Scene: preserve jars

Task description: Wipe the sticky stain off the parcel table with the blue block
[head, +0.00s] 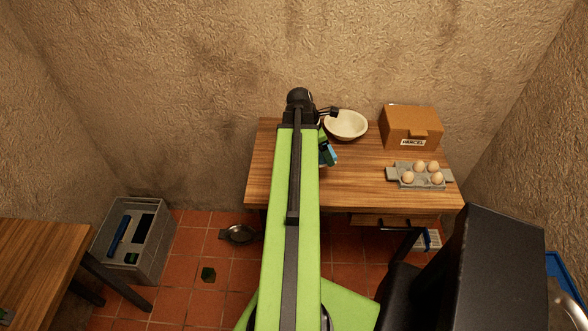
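The parcel table (355,188) is a wooden table against the back wall, with a cardboard parcel (408,125) at its back right. My green arm rises through the middle of the view and covers the table's left part. My gripper (327,151) is small, partly hidden behind the arm, over the table left of its middle. A small blue block (331,155) shows at the gripper's end, low over or on the tabletop. Whether the fingers are closed on it is too small to tell. No stain shows on the visible tabletop; the part behind my arm is hidden.
A cream bowl (346,125) stands close right of my gripper. An egg tray (420,176) with several eggs sits at the table's right. A grey crate (155,262), a metal pan (238,234) and a dark green block (208,274) are on the floor.

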